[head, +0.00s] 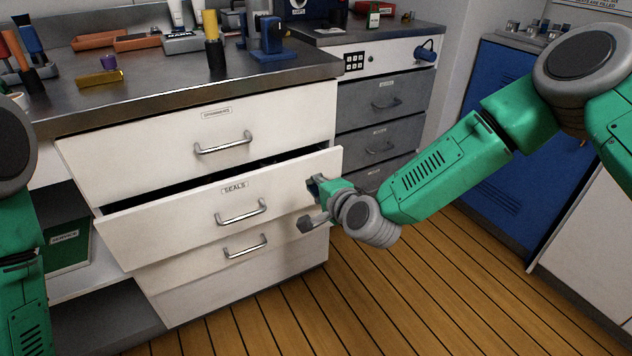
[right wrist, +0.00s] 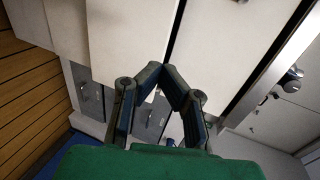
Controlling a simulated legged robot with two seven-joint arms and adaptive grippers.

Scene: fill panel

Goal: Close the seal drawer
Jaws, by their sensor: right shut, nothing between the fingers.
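The seal drawer (head: 180,222) has a white front, a "SEALS" label and a silver bar handle (head: 241,212). It stands partly pulled out, with a dark gap along its top edge. My right gripper (head: 314,188) is at the right end of the drawer front, to the right of the handle. I cannot tell whether it touches the front. In the right wrist view its fingertips (right wrist: 163,70) meet with nothing between them, against pale panels. My left arm shows at the left edge, but its gripper is out of view.
The steel worktop (head: 160,92) above holds tools and a blue stand (head: 268,40). Grey drawers (head: 384,105) stand behind, and a blue cabinet (head: 520,140) stands at right. The wooden floor (head: 440,290) is clear.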

